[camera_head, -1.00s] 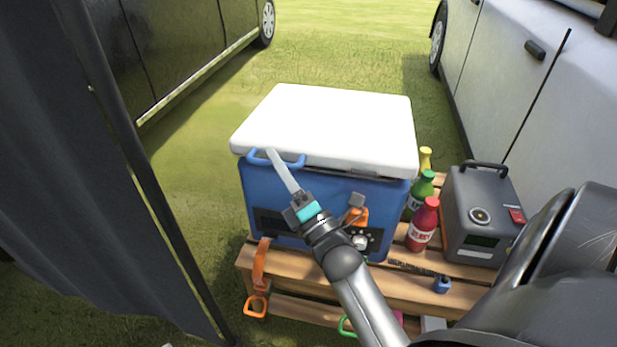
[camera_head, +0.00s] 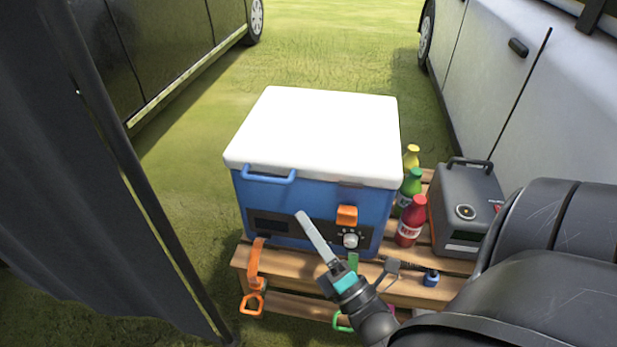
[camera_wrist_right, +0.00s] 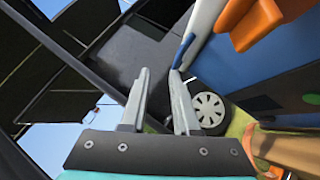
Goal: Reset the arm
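My right gripper (camera_head: 304,216) is in front of the blue cooler (camera_head: 318,205), over its lower front panel in the head view. Its fingers look apart in the right wrist view (camera_wrist_right: 160,78), with nothing between them. The cooler's white lid (camera_head: 318,135) is down. A blue handle (camera_head: 270,177) and an orange latch (camera_head: 347,214) are on its front. I cannot tell whether the fingers touch the cooler. My left gripper is not in view.
The cooler stands on a wooden pallet (camera_head: 300,262) with several bottles, including a red one (camera_head: 411,224), and a grey box (camera_head: 466,205). A dark car (camera_head: 165,45) and a white car (camera_head: 510,95) flank the grass. A dark cloth (camera_head: 80,190) hangs at left.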

